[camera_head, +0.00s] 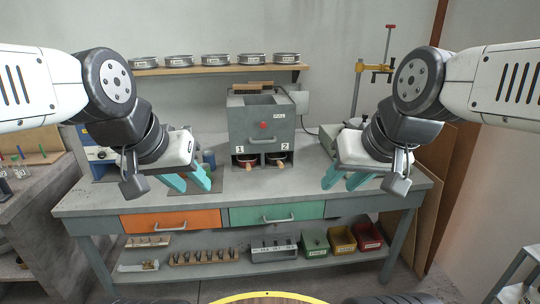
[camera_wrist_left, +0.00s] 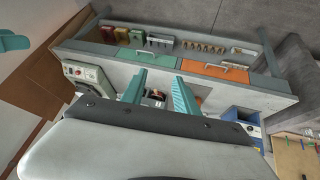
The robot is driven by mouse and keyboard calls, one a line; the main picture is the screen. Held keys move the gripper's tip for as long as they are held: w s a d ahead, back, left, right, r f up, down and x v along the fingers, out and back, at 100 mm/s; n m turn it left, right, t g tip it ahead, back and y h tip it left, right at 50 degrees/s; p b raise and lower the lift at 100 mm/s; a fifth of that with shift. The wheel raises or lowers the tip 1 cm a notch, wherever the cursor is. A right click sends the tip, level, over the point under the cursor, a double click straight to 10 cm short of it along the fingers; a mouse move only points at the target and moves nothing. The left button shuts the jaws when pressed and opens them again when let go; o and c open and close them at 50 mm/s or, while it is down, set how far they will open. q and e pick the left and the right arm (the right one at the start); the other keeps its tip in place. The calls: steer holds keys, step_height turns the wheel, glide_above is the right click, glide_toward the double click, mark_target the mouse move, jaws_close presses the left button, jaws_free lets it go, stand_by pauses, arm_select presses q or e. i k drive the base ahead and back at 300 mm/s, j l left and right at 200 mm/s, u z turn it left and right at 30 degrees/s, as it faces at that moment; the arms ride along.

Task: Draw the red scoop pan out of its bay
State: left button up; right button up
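A grey box-shaped machine (camera_head: 262,120) stands at the back middle of the bench, with two low bays marked 1 and 2. A reddish pan (camera_head: 247,162) sits in bay 1, and another pan (camera_head: 277,160) sits in bay 2. They are too small to tell their exact colours or handles apart. My left gripper (camera_head: 188,181) is open and empty, above the bench left of the machine. In the left wrist view, its teal fingers (camera_wrist_left: 160,80) are spread, with the bay area partly visible between them. My right gripper (camera_head: 345,180) is open and empty, right of the machine.
Several sieves stand on a wall shelf (camera_head: 216,69) above. The bench top (camera_head: 270,186) is clear in front of the bays. Orange (camera_head: 170,221) and green (camera_head: 277,213) drawers are shut below. A blue device (camera_head: 100,163) stands left; a clamp stand (camera_head: 372,68) is at right.

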mark_target(247, 158)
steer(key=i+l, duration=0.15)
steer(key=l, duration=0.15)
steer(key=i+l+u, duration=0.15)
steer(key=l, duration=0.15)
steer(key=i+l, duration=0.15)
steer(key=l, duration=0.2)
steer(key=i+l+u, duration=0.15)
steer(key=l, duration=0.15)
